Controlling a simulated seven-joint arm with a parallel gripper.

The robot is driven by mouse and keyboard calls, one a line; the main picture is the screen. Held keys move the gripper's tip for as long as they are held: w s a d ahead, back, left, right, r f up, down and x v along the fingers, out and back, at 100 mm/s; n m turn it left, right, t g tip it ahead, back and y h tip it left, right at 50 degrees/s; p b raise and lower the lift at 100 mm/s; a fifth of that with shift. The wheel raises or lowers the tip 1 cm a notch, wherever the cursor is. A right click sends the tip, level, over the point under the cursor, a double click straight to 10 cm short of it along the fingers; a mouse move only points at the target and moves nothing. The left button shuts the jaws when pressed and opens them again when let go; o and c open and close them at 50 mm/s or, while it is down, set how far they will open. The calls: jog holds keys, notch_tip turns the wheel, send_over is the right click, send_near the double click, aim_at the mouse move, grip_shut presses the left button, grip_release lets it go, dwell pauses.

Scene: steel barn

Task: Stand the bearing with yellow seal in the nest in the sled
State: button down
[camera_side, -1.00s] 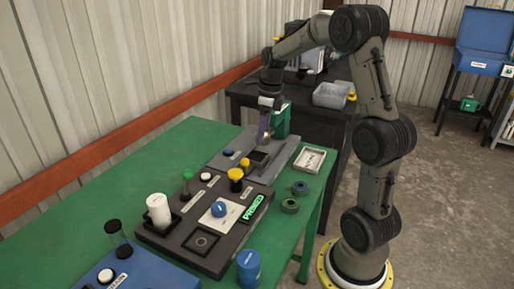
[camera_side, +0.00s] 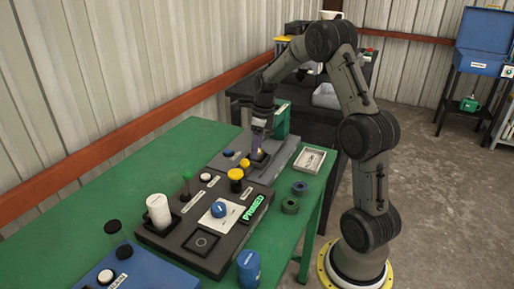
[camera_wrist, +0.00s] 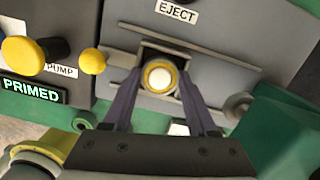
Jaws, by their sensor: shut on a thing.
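The bearing with yellow seal (camera_wrist: 160,77) shows in the wrist view as a yellow ring with a pale centre. It is between the two purple fingers of my gripper (camera_wrist: 160,84), which is shut on it. It lines up with the dark square nest (camera_wrist: 151,48) in the grey sled (camera_wrist: 222,76); I cannot tell whether it rests on the nest floor. In the side view my gripper (camera_side: 257,151) points down at the nest, with a bit of yellow (camera_side: 259,151) at the fingertips. The sled (camera_side: 226,163) lies at the green table's far end; the fingers hide most of the nest.
A blue button (camera_side: 228,152) and a yellow button (camera_side: 245,163) stand close left of my gripper. The dark panel with the lit PRIMED sign (camera_side: 253,208) is nearer the camera. A pale tray (camera_side: 309,160) and dark rings (camera_side: 290,206) lie to the right.

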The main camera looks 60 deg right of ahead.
jog(key=shift+f, duration=0.1)
jog(key=shift+c, duration=1)
grip_release()
